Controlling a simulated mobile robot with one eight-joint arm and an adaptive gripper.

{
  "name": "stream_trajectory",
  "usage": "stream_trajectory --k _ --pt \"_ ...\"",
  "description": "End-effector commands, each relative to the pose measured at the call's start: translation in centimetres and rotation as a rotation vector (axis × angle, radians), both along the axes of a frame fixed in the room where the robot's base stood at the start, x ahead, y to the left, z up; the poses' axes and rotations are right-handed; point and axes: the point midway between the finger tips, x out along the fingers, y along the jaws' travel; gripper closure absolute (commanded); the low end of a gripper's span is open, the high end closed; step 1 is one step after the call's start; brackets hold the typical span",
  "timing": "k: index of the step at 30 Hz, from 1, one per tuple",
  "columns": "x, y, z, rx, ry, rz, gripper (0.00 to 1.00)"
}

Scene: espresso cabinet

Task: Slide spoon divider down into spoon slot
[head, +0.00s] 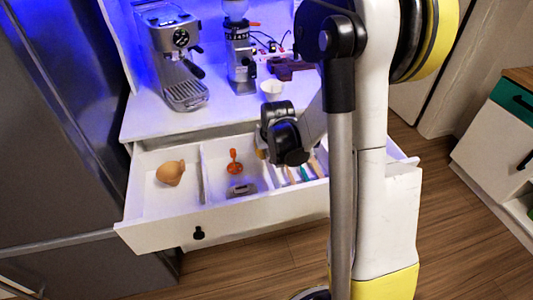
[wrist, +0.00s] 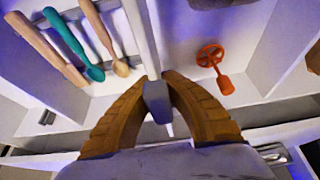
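In the wrist view, the brown fingers of my gripper (wrist: 157,96) are closed around a grey block at the near end of a pale, narrow strip. I take this strip to be the spoon divider (wrist: 144,35). It runs up the picture between the spoons and the orange tool. Its lower edge and the spoon slot cannot be made out. In the head view, my dark wrist (head: 284,136) is above the right-middle of the open drawer and hides the fingertips and divider. Several spoons (wrist: 80,45) lie left of the strip in the wrist view.
The open drawer (head: 160,232) has compartments holding a brown rounded object (head: 170,173), an orange tool (head: 234,162) and a grey block (head: 241,190). An espresso machine (head: 178,55), a grinder (head: 240,55) and a white cup (head: 272,90) stand on the counter above.

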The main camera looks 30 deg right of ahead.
Motion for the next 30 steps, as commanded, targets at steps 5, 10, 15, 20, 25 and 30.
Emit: stream_trajectory --k 5,10,15,20,25,30 --pt "0.0 0.0 -0.6 0.000 0.000 0.000 1.00" --pt "0.0 0.0 -1.0 0.000 0.000 0.000 1.00" --pt "0.0 0.0 -1.4 0.000 0.000 0.000 1.00" --pt "0.0 0.0 -1.8 0.000 0.000 0.000 1.00" --pt "0.0 0.0 -2.2 0.000 0.000 0.000 1.00" --pt "0.0 0.0 -2.7 0.000 0.000 0.000 1.00"
